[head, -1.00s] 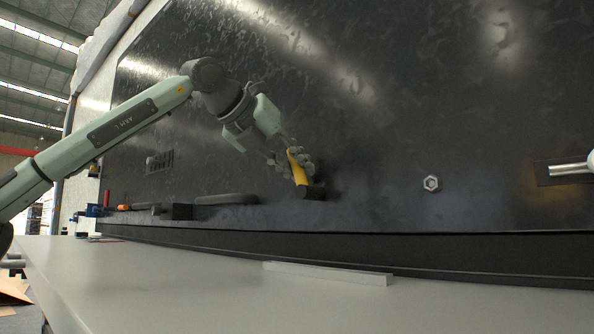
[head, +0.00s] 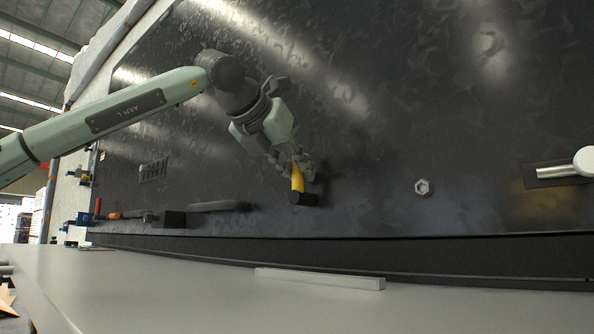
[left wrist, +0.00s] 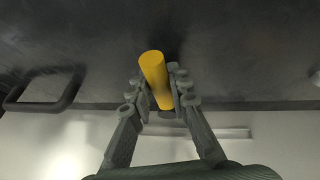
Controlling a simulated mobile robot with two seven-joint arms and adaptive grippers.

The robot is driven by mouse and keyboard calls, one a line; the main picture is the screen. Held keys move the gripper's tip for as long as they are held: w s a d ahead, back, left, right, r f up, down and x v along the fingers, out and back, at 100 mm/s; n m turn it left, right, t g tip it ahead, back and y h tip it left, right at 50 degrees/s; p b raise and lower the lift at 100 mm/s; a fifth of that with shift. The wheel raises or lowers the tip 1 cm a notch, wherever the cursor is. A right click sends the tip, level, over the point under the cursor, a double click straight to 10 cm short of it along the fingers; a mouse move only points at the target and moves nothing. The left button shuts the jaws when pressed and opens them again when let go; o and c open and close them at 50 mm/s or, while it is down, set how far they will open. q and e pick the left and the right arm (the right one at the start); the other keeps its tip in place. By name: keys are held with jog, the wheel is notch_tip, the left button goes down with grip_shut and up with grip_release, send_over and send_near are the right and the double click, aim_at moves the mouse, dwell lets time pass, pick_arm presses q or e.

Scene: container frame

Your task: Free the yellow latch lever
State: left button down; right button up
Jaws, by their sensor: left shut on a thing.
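The yellow latch lever (head: 297,181) stands out from a small black block (head: 303,199) on the dark panel (head: 380,120), left of the middle in the head view. My left gripper (head: 301,165) is at the lever's upper part, shut on it, its fingers partly hiding it. In the left wrist view the lever (left wrist: 155,76) is a yellow bar between the two fingers (left wrist: 160,92) of my left gripper, its end reaching past the fingertips. The lever's root is hidden in that view. My right gripper is not in view.
A hex nut (head: 423,188) and a silver handle on a dark plate (head: 545,174) are to the right. A dark bar handle (head: 217,206) is left of the lever and shows as a loop (left wrist: 42,106) in the left wrist view. A pale strip (head: 320,279) lies on the mostly clear grey ledge.

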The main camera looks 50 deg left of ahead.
pick_arm(q)
jog(key=shift+r, duration=0.1)
jog(key=c, duration=1.4)
grip_release()
jog(key=v, duration=1.2)
jog(key=shift+d, duration=0.1)
